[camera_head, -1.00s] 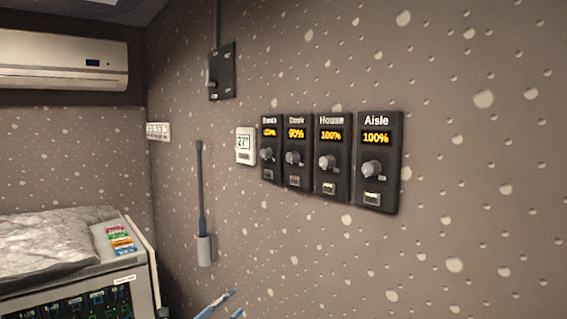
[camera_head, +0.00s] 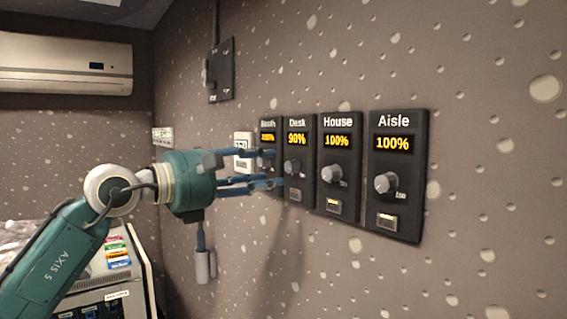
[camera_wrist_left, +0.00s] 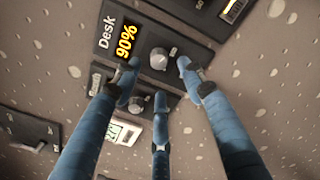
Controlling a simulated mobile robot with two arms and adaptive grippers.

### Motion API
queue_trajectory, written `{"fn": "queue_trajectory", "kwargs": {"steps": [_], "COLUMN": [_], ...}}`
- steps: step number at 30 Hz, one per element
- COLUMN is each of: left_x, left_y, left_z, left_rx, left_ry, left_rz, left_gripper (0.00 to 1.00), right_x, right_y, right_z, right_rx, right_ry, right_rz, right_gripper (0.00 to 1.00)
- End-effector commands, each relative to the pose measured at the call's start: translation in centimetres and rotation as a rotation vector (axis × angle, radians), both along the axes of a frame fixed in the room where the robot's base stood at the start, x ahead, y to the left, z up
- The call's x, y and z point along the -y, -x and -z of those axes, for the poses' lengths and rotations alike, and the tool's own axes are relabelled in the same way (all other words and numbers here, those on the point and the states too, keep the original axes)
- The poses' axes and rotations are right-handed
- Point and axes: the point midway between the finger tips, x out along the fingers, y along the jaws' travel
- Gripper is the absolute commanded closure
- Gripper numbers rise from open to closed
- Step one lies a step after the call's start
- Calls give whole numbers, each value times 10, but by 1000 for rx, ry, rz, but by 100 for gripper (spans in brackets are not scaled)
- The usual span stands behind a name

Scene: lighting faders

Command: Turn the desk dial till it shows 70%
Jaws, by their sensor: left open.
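The desk panel (camera_head: 297,121) is a black wall unit labelled "Desk", and its amber display reads 90%. Its grey desk dial (camera_head: 292,167) shows just beyond my left gripper's fingertips. In the left wrist view the desk dial (camera_wrist_left: 159,59) lies ahead, between the tips of the spread fingers. My left gripper (camera_head: 267,169) has three blue fingers, open and empty, and it also shows in the left wrist view (camera_wrist_left: 159,74). The fingers appear around the dial's sides without clear contact. My right gripper is not in view.
The house panel (camera_head: 337,123) and aisle panel (camera_head: 394,125), both at 100%, stand right of the desk panel. The booth panel (camera_head: 268,125) is left of it, partly covered by my fingers. A thermostat (camera_head: 242,141) and a dark switch plate (camera_head: 228,70) are farther left.

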Motion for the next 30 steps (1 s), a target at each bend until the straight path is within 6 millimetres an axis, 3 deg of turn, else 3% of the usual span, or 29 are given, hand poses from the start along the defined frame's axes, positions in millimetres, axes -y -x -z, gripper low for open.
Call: {"fn": "queue_trajectory", "kwargs": {"steps": [3, 9, 21, 27, 30], "left_x": [19, 37, 43, 43, 43], "left_y": [-15, -31, -36, -36, -37], "left_z": [-4, -2, 1, 1, 2], "left_rx": [-3, -2, -2, -2, -3], "left_ry": [1, 2, 1, 2, 1], "left_rz": [3, 1, 0, 0, 0], "left_gripper": [59, 59, 59, 99, 100], "right_x": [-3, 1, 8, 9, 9], "right_y": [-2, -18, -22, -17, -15], "right_z": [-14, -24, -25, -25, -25], "right_rx": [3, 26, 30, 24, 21], "right_ry": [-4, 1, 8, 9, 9], "right_rz": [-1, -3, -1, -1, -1], "right_gripper": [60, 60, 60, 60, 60]}}
